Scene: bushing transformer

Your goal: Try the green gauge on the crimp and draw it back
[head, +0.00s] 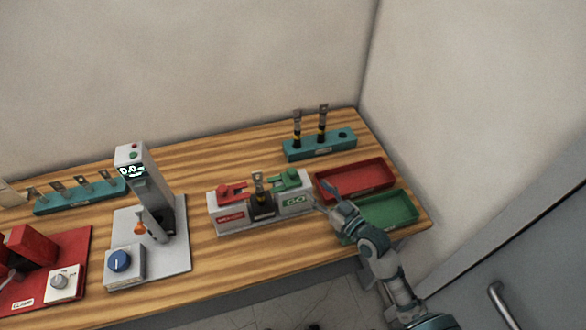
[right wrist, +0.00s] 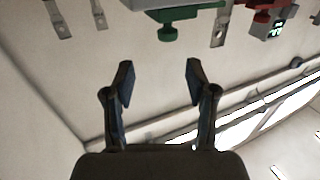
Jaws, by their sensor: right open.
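The green gauge (head: 285,180) sits on the right end of a grey block (head: 236,219), above its GO label. A red gauge (head: 232,190) sits on the left end. Between them a metal lug with the crimp (head: 259,184) stands upright in a dark holder. My right gripper (head: 326,197) is just right of the block, over the trays, open and empty. In the right wrist view the green gauge (right wrist: 180,28) shows upside down beyond the open fingers (right wrist: 158,78), apart from them, with the lug (right wrist: 219,28) beside it. My left gripper is not in view.
A red tray (head: 387,176) and a green tray (head: 408,208) lie right of the block. A teal rack (head: 300,154) with two standing lugs is behind. A grey tester (head: 148,185) and a red clamp fixture (head: 75,250) stand left. A wall (head: 480,120) bounds the right.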

